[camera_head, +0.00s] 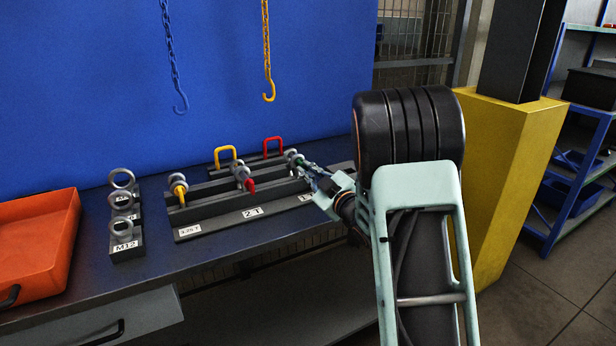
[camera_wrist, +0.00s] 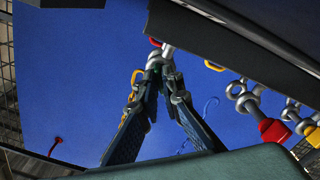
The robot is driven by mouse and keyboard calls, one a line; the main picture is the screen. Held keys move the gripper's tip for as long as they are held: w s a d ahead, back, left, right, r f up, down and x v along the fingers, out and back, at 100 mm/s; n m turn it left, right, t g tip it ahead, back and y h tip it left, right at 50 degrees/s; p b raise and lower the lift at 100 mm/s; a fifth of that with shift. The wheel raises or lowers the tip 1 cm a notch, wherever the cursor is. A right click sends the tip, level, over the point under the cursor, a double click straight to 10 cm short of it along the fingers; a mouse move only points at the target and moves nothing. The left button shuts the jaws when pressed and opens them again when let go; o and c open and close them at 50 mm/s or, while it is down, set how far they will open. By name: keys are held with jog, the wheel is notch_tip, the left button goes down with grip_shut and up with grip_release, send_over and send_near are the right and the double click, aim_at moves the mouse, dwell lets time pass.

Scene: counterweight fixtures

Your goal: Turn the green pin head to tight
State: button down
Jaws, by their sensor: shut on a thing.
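The green pin head (camera_head: 299,161) belongs to a grey shackle (camera_head: 291,154) at the right end of the dark fixture on the bench. My gripper (camera_head: 308,169) reaches it from the right and is shut on it. In the wrist view my two fingers (camera_wrist: 164,84) converge just below the grey shackle (camera_wrist: 159,58), with a little green showing between the tips. The fingers hide most of the pin head. I cannot tell how far the pin is screwed in.
A red-pin shackle (camera_head: 246,181) and a yellow-pin shackle (camera_head: 179,189) stand to the left on the fixture (camera_head: 222,222). Eye bolts (camera_head: 122,230) and an orange tray (camera_head: 38,245) lie further left. Chain hooks (camera_head: 268,90) hang behind. A yellow post (camera_head: 505,170) stands right.

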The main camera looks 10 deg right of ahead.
jog(key=m, duration=0.3)
jog(key=shift+m+b, duration=0.3)
jog(key=shift+b, duration=0.1)
jog(key=shift+a+m, duration=0.1)
jog(key=shift+m, duration=1.7)
jog(key=shift+f, duration=0.1)
jog(key=c, duration=2.1)
grip_release()
jog(key=v, duration=1.2)
